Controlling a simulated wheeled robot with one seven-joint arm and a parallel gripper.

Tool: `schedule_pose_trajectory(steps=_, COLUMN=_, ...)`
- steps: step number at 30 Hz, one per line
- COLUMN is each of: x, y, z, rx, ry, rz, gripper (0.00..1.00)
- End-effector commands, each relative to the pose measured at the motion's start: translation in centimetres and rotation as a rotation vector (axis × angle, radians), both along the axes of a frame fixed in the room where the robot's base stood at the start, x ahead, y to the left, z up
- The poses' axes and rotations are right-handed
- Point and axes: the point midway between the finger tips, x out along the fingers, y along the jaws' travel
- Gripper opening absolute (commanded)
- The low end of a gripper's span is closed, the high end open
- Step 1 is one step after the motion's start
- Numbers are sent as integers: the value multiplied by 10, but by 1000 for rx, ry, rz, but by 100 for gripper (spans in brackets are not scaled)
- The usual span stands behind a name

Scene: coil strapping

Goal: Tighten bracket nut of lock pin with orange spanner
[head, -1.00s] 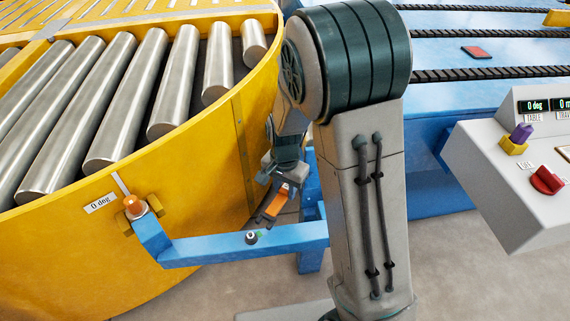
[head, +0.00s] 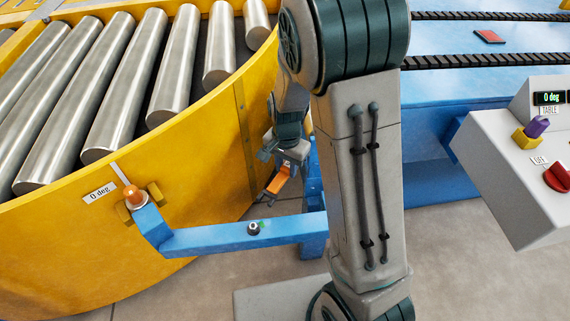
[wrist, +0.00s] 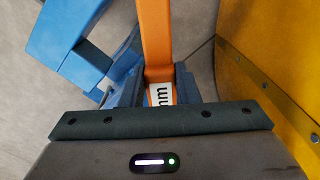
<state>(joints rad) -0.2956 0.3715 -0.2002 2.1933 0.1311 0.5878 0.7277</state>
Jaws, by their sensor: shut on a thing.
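My gripper (head: 283,166) is shut on the orange spanner (head: 277,182) beside the yellow drum wall, above and behind the blue bracket arm (head: 215,239). In the wrist view the spanner (wrist: 155,35) runs upward from between the jaws, with a white printed label near the grip; its far end is out of that view. The bracket nut (head: 254,228) sits on top of the bracket arm, apart from the spanner. The lock pin (head: 134,197) has an orange knob and is at the bracket's left end, against the yellow wall. Blue bracket parts (wrist: 75,45) show at upper left in the wrist view.
The yellow roller table (head: 200,170) fills the left, close to my gripper; its wall (wrist: 270,80) is at right in the wrist view. A control console (head: 515,170) stands at right. A blue conveyor (head: 440,100) is behind my arm. Bare floor lies below the bracket.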

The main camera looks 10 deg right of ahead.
Motion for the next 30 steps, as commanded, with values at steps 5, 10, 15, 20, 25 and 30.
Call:
schedule_pose_trajectory(steps=5, x=-2, y=3, z=-11, rx=1, ry=1, rz=2, gripper=0)
schedule_pose_trajectory(steps=10, x=-5, y=6, z=-26, rx=0, ry=0, rz=5, gripper=0)
schedule_pose_trajectory(steps=15, x=-9, y=9, z=-41, rx=1, ry=1, rz=5, gripper=0)
schedule_pose_trajectory(steps=20, x=-11, y=11, z=-49, rx=1, ry=-1, rz=5, gripper=0)
schedule_pose_trajectory(steps=25, x=-11, y=12, z=-50, rx=0, ry=-1, rz=4, gripper=0)
schedule_pose_trajectory(steps=30, x=-11, y=12, z=-49, rx=0, ry=-1, rz=4, gripper=0)
